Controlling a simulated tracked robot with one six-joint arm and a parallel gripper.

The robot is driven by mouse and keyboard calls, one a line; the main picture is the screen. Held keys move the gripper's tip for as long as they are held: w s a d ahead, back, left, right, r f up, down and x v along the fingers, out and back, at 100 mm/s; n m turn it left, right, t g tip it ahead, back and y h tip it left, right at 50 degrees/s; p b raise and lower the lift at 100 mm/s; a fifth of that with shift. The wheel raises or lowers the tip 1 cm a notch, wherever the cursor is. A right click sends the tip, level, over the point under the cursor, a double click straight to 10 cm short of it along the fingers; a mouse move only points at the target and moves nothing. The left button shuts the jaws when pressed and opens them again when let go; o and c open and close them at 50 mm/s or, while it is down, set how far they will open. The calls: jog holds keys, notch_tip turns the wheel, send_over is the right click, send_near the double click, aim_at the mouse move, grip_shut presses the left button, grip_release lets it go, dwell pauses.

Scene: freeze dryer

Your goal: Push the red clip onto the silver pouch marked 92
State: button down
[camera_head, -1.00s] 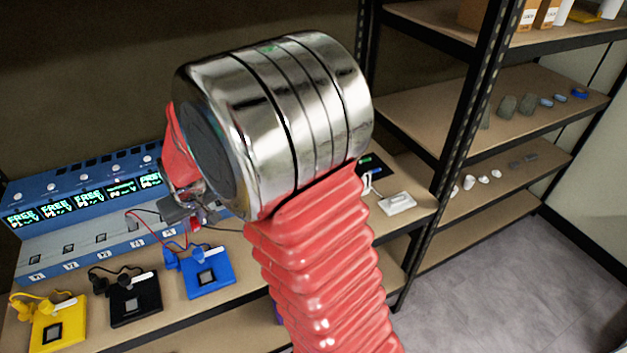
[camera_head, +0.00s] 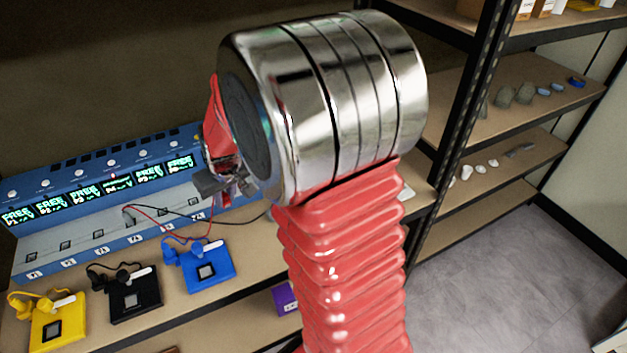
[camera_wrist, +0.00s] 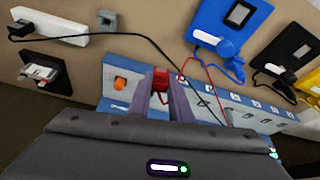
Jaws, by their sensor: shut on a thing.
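My gripper (camera_head: 222,188) is in front of the blue charger bench in the head view, partly hidden by my large silver and red arm. In the wrist view its two purple-grey fingers (camera_wrist: 161,97) are shut on the small red clip (camera_wrist: 160,78). A red lead shows near the clip and loops over the charger. I cannot make out a pouch marked 92. A silvery piece on a black holder (camera_wrist: 42,72) lies at the left of the wrist view, but its marking is unreadable. The clip is apart from it.
The blue charger (camera_head: 105,205) has lit displays and numbered slots. Yellow (camera_head: 58,322), black (camera_head: 135,295) and blue (camera_head: 208,265) plates lie before it. A white power strip (camera_wrist: 62,30) with a black cable shows at the wrist view's upper left. A shelf post (camera_head: 468,120) stands right.

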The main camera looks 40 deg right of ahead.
jog(key=s+d+r+m, duration=0.1)
jog(key=s+d+r, duration=0.1)
jog(key=s+d, duration=0.5)
jog(key=s+d+r+m, duration=0.1)
jog(key=s+d+r, duration=0.1)
jog(key=s+d, duration=0.5)
jog(key=d, duration=0.4)
jog(key=shift+s+h, duration=0.2)
jog(key=shift+h, duration=0.2)
jog(key=shift+f, duration=0.15)
jog(key=shift+f, duration=2.8)
jog(key=shift+s, duration=0.1)
jog(key=shift+f, duration=1.15)
